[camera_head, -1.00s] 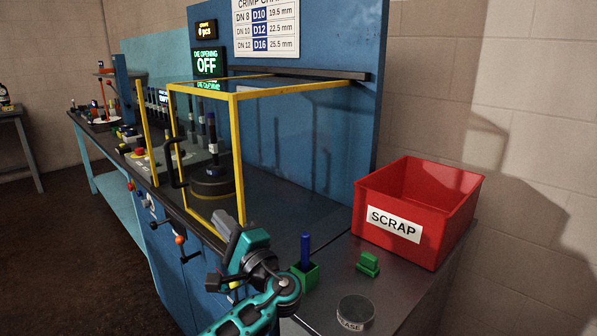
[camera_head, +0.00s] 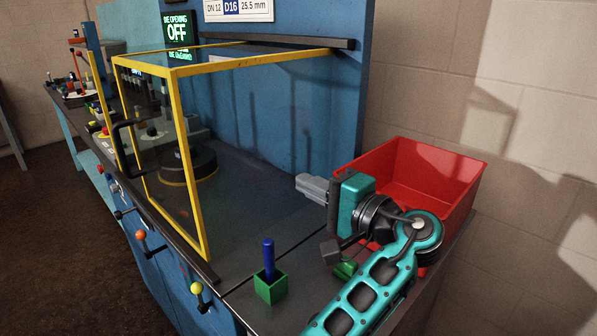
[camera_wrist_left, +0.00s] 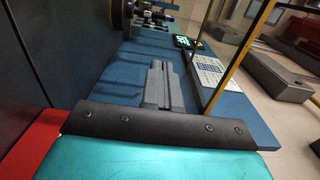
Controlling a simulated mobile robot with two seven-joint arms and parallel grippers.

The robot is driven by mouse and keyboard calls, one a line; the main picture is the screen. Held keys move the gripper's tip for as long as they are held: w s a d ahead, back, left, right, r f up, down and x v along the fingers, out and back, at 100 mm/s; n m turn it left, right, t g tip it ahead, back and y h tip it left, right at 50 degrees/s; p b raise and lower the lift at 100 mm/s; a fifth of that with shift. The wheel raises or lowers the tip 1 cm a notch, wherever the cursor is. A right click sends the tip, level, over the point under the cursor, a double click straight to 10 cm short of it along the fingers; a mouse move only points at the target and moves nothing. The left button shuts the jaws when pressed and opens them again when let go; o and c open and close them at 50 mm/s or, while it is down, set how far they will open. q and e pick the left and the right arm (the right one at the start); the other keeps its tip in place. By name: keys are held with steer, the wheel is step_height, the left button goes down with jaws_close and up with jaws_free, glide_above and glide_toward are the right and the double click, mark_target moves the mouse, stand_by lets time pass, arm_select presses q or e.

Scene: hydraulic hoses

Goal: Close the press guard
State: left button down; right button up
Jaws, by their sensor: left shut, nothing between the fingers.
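The press guard (camera_head: 187,140) is a yellow frame with clear panels on the blue press bench, left of centre in the head view. A dark handle (camera_head: 117,150) is on its front left side. I cannot tell whether the guard is fully closed. The round black die unit (camera_head: 188,166) shows through its panels. My left gripper (camera_head: 312,188) is shut and empty, to the right of the guard and apart from it, its fingers pointing left. In the left wrist view its fingers (camera_wrist_left: 160,88) point ahead, with a yellow guard post (camera_wrist_left: 240,50) to the right.
The red scrap bin (camera_head: 455,175) stands just behind and right of my left gripper. A green holder (camera_head: 270,288) with a blue pin (camera_head: 268,258) stands near the bench front. A green block (camera_head: 345,269) is partly hidden by my arm. Bench between guard and gripper is clear.

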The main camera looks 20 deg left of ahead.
mark_target(252, 157)
arm_select(q)
steer(key=p+x, duration=0.1)
steer(key=x, duration=1)
steer(key=shift+s+a+r, duration=0.1)
steer(key=shift+a, duration=0.1)
steer(key=shift+w+a, duration=0.25)
steer(key=shift+a, duration=0.35)
arm_select(e)
steer(key=shift+s+r, duration=0.25)
steer(key=shift+r, duration=0.4)
